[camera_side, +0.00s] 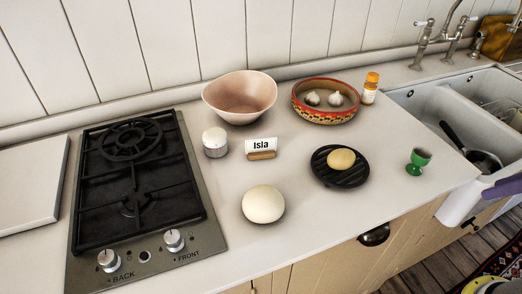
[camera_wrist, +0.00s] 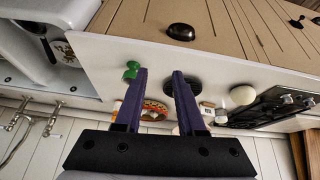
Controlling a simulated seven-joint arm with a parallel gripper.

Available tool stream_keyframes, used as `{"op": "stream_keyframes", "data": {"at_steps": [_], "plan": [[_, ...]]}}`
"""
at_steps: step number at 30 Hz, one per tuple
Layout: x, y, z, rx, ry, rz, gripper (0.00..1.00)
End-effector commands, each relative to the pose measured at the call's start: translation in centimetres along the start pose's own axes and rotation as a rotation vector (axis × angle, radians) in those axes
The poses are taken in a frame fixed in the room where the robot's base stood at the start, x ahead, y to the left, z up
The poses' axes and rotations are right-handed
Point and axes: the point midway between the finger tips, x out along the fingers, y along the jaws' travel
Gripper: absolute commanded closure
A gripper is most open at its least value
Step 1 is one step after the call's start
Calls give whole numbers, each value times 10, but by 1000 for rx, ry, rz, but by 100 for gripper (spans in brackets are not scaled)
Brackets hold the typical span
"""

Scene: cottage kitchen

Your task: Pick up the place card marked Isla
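The place card marked Isla (camera_side: 262,146) stands upright in a small wooden holder on the white counter in the side view. It is between the white lidded jar and the black trivet. My gripper (camera_wrist: 160,72) shows in the wrist view with two purple fingers apart and nothing between them. It is above the counter and away from the card. The wrist view is upside down, and I cannot make out the card clearly beside the right finger. A purple piece at the right edge of the side view matches my fingers' colour.
Near the card are a white jar (camera_side: 215,143), a pink bowl (camera_side: 239,98), a patterned dish (camera_side: 325,114) with garlic, a pale round object (camera_side: 263,204), a trivet (camera_side: 328,178) and a green egg cup (camera_side: 418,161). A hob (camera_side: 137,185) lies left, a sink (camera_side: 440,110) right.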

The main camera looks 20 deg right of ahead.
Motion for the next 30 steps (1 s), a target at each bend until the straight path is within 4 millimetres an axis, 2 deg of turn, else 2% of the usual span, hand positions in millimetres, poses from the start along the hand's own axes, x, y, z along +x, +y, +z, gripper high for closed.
{"op": "stream_keyframes", "data": {"at_steps": [2, 8, 12, 16, 20, 23, 26, 30], "plan": [[-8, -2, -6, -72, 9, -11, 61], [-45, -11, -67, -304, 63, -58, 61], [-61, -22, -120, -463, 77, -105, 61], [-65, -36, -174, -616, 83, -160, 61], [-58, -54, -227, -760, 91, -221, 61], [-45, -69, -264, -859, 94, -268, 61], [-25, -86, -297, -946, 96, -316, 61], [12, -113, -335, -1048, 93, -384, 61]]}}
